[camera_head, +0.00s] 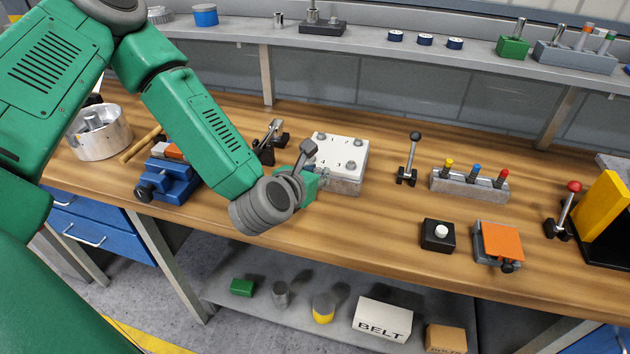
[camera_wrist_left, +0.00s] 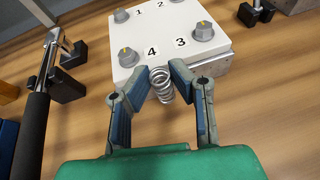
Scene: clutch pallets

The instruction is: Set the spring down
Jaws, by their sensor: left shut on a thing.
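The spring (camera_wrist_left: 161,88) is a small silver coil between the fingertips of my left gripper (camera_wrist_left: 160,78) in the wrist view. The gripper is shut on it. The spring shows at the near edge of a white numbered block (camera_wrist_left: 172,22), close to the knob marked 4; I cannot tell whether it touches the block or the table. In the head view my left gripper (camera_head: 306,162) is at the left side of the white block (camera_head: 341,150), and I cannot make out the spring there. My right gripper is not in view.
A black-handled lever (camera_wrist_left: 38,115) stands left of the gripper. On the wooden bench (camera_head: 370,215) are a blue vise (camera_head: 168,183), a knobbed lever (camera_head: 409,160), a coloured-button rail (camera_head: 470,183), a black button box (camera_head: 437,235) and an orange-topped piece (camera_head: 499,242). Bench in front of the block is clear.

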